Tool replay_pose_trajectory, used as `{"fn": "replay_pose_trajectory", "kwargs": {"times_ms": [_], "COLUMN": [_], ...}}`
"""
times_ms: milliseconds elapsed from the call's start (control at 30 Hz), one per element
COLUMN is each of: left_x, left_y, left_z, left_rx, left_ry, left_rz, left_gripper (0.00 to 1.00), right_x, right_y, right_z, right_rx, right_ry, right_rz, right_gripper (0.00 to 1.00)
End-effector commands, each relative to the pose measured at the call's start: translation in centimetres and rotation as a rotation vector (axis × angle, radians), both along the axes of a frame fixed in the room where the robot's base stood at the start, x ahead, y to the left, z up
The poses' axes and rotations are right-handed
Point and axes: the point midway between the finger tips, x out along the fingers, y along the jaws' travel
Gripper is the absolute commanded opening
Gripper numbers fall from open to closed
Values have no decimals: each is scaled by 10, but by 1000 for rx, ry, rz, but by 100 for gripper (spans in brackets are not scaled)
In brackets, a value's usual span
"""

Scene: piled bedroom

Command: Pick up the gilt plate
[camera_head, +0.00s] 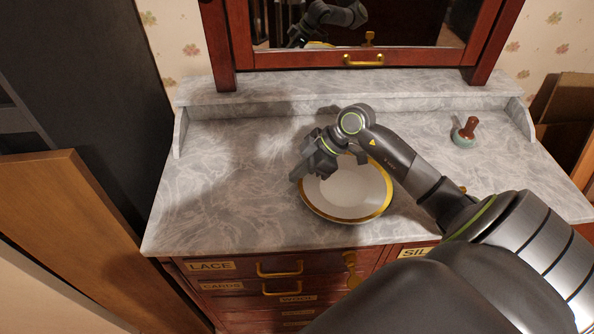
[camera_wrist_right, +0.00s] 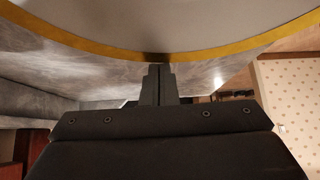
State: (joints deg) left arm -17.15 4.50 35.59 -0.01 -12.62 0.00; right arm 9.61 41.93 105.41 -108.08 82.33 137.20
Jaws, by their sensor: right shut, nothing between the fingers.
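The gilt plate (camera_head: 362,205) is a pale round plate with a gold rim, at the front middle of the grey marble dresser top in the head view. My right arm hides part of its far side. My right gripper (camera_head: 297,175) is at the plate's left rim, with its fingers shut and nothing between them. In the right wrist view the shut fingers (camera_wrist_right: 158,84) end at the gold rim of the plate (camera_wrist_right: 160,25), which fills the top. I cannot tell whether they touch it. My left gripper is out of view.
The marble top (camera_head: 230,190) is clear to the left of the plate. A small teal pot with a brown handle (camera_head: 467,132) stands at the back right. A mirror (camera_head: 370,22) rises behind a raised marble ledge. Labelled drawers (camera_head: 235,267) are below the front edge.

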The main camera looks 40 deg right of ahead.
Motion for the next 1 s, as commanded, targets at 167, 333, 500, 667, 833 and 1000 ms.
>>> {"fn": "replay_pose_trajectory", "kwargs": {"times_ms": [167, 333, 500, 667, 833, 1000], "left_x": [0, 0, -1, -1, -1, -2], "left_y": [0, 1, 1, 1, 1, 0], "left_z": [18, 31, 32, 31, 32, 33], "left_rx": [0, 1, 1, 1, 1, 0], "left_ry": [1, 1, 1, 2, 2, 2], "left_rz": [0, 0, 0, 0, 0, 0], "left_gripper": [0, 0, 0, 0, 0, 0], "right_x": [-10, -21, -25, -25, -24, -22], "right_y": [-18, -36, -42, -42, -42, -47], "right_z": [4, 3, 1, 0, 0, 1], "right_rx": [-3, -2, -1, 0, 0, 1], "right_ry": [6, 5, 1, 0, 0, 2], "right_rz": [-2, -2, -1, 0, 0, -2], "right_gripper": [0, 0, 0, 0, 0, 0]}}
